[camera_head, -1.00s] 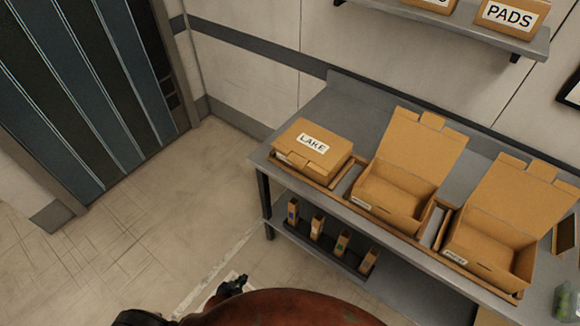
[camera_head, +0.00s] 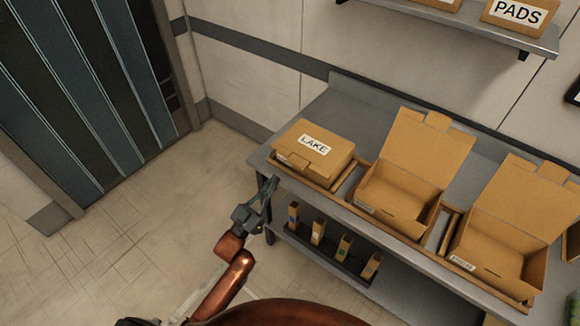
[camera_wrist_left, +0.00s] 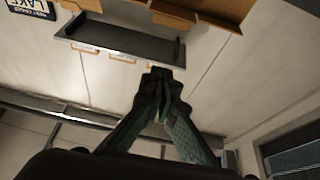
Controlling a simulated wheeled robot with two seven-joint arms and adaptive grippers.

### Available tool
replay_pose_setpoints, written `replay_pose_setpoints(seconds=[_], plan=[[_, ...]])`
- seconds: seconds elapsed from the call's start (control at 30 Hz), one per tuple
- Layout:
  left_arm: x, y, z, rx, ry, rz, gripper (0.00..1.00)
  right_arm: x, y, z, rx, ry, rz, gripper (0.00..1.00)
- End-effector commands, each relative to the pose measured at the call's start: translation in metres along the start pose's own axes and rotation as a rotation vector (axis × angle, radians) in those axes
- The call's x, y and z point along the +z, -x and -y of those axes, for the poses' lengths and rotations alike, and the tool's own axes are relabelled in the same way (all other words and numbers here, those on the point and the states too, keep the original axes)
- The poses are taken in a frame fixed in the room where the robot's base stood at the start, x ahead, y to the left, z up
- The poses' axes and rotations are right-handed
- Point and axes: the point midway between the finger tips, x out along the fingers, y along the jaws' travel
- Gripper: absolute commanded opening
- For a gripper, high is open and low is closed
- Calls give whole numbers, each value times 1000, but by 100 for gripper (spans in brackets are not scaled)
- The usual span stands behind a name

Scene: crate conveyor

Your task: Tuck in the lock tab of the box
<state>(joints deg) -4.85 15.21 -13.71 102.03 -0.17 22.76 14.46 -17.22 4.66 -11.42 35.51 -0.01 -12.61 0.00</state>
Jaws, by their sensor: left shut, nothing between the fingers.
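A closed cardboard box labelled LAKE (camera_head: 300,165) sits at the left end of the grey table. A tab shows at the front edge of its lid (camera_head: 318,146); I cannot tell how far it is tucked in. Two more boxes stand to its right with lids up: a middle box (camera_head: 424,150) and a right box (camera_head: 518,205). My left gripper (camera_head: 271,186) is in front of the table's left end, apart from the LAKE box, empty. In the left wrist view its fingers (camera_wrist_left: 160,75) are together. My right gripper is not in view.
The table (camera_head: 345,105) has a lower shelf holding a dark tray (camera_head: 322,252) with several small upright cartons. A wall shelf (camera_head: 450,28) carries a PADS box (camera_head: 515,13). The floor left of the table is clear. A slatted door (camera_head: 85,90) stands at the left.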

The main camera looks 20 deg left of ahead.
Motion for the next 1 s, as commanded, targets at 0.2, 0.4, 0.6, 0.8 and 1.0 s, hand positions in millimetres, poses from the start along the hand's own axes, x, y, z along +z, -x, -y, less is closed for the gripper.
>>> replay_pose_setpoints(seconds=[0.2,0.4,0.6,0.8,1.0], plan=[[0,-12,0,0,-1,0,0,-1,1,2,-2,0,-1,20],[0,-48,0,0,0,-1,0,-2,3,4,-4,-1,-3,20],[0,-90,0,0,-1,0,0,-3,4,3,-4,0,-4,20],[24,-92,1,-2,2,7,0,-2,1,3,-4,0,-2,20],[38,-87,0,-1,0,4,0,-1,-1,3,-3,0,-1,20]])
